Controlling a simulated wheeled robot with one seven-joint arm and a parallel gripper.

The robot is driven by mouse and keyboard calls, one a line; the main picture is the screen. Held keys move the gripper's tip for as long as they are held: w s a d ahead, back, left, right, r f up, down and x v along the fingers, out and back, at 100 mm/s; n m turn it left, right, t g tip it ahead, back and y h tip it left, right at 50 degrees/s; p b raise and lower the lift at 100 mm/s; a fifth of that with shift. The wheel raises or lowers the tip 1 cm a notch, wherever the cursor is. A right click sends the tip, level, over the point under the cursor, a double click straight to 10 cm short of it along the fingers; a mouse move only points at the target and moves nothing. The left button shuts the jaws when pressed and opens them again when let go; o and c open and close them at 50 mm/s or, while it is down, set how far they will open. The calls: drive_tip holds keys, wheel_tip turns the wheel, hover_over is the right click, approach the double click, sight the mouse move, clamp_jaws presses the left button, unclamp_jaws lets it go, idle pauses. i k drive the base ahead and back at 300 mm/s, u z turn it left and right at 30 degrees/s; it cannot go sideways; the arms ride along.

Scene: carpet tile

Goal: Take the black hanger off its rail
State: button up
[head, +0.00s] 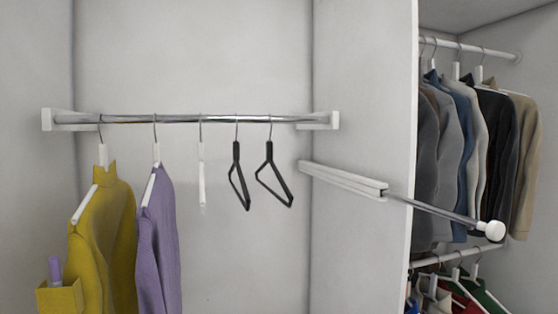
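Two empty black hangers hang by their metal hooks from the chrome rail (180,119). One black hanger (272,176) is the rightmost thing on the rail and is turned partly towards the view. The other black hanger (236,176) hangs just to its left, seen at a narrower angle. The two are apart, and I cannot tell which one the task names. My gripper is not in view.
A white hanger (201,175), a purple garment (160,240) and a mustard garment (103,235) hang further left. White brackets hold the rail ends. A pull-out rod (435,208) sticks out from the divider panel (365,100). Jackets (480,150) hang in the right compartment.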

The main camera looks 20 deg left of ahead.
sight(270, 144)
drive_tip(key=u, duration=0.5)
drive_tip(key=i, duration=0.65)
drive_tip(key=u, duration=0.55)
